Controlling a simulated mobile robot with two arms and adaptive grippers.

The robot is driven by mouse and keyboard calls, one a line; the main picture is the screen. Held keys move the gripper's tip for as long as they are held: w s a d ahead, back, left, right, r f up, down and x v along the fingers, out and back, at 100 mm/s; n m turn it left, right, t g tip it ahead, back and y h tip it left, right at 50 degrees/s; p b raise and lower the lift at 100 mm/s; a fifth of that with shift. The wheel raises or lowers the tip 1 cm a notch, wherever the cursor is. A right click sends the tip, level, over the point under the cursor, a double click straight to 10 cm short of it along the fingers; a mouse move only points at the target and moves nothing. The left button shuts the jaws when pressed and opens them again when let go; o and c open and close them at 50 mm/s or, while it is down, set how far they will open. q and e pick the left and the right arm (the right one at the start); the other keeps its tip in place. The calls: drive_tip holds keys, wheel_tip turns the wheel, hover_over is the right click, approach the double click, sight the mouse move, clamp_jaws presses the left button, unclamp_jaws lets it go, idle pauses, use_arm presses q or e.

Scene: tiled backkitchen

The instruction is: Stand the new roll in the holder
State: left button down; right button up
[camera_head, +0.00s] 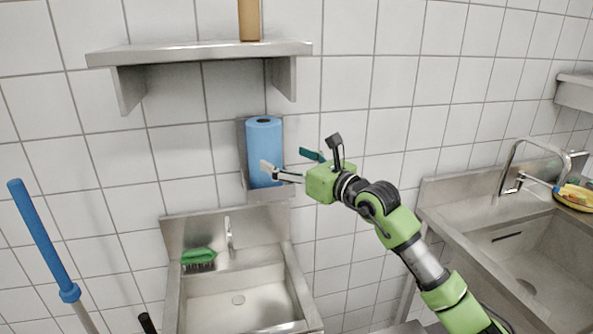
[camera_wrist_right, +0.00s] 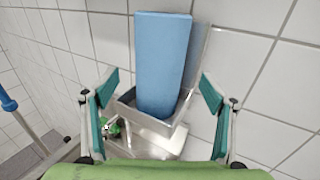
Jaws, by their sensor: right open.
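The blue roll (camera_head: 265,150) stands upright in the metal wall holder (camera_head: 243,150), below the shelf and above the small sink. In the right wrist view the roll (camera_wrist_right: 162,62) rises from the holder's shallow tray (camera_wrist_right: 128,103), its lower end inside the rim. My right gripper (camera_head: 284,163) is open just in front and to the right of the roll. In the wrist view its two fingers (camera_wrist_right: 158,101) are spread wide on either side, with gaps to the roll and nothing between the pads touching it. My left gripper is not in view.
A metal shelf (camera_head: 200,52) with a brown object (camera_head: 249,20) hangs above the roll. A green brush (camera_head: 198,257) lies on the small sink (camera_head: 240,300). A blue-handled pole (camera_head: 44,240) stands at left. A larger sink (camera_head: 530,250) is at right.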

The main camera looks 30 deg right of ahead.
drive_tip(key=v, duration=0.3)
drive_tip(key=shift+s+b, duration=0.2)
drive_tip(key=shift+b, duration=0.2)
